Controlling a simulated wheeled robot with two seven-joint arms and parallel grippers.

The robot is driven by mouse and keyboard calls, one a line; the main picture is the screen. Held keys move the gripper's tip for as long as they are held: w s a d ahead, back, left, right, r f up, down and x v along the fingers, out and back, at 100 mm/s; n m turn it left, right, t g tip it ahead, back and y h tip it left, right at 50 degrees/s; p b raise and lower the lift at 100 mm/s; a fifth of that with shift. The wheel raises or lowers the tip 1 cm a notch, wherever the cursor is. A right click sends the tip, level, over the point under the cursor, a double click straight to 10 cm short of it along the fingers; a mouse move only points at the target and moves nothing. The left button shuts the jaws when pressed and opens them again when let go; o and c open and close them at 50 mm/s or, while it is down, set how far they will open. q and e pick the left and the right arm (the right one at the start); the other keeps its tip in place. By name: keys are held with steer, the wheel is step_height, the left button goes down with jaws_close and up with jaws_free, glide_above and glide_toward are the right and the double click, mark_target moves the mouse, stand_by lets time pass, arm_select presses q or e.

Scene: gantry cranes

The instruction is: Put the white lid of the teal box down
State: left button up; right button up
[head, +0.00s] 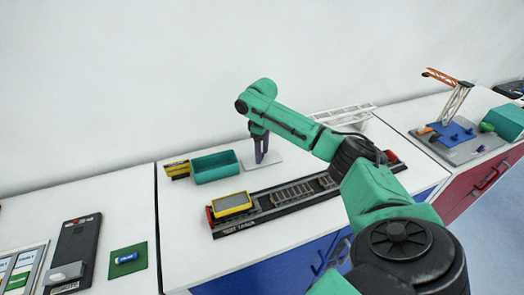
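The teal box (214,168) stands open on the middle counter, with its inside showing. The white lid (274,159) is a flat, level plate just right of the box, clear of its opening. I cannot tell whether it touches the counter. My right gripper (261,159) points down over the middle of the lid, its fingertips at the lid. The fingers are narrow and small here, so I cannot tell if they grip it. My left gripper is not in view.
A track base (283,194) with a yellow wagon (232,203) lies in front. A small yellow item (177,169) stands left of the box. A white gantry frame (343,114) is behind my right arm. An orange-topped crane (456,100) stands on the right counter. The left counter holds a green mat (113,268).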

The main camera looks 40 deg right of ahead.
steer(key=shift+a+r, duration=0.1)
steer(key=shift+a, duration=0.05)
steer(key=shift+r, duration=0.2)
step_height(320, 180, up, 5)
steer(key=b, duration=0.2)
steer(key=shift+w+b, duration=0.1)
steer(key=shift+b, duration=0.3)
step_height(320, 180, up, 7)
steer(key=p, duration=0.1)
steer(key=shift+f, duration=0.15)
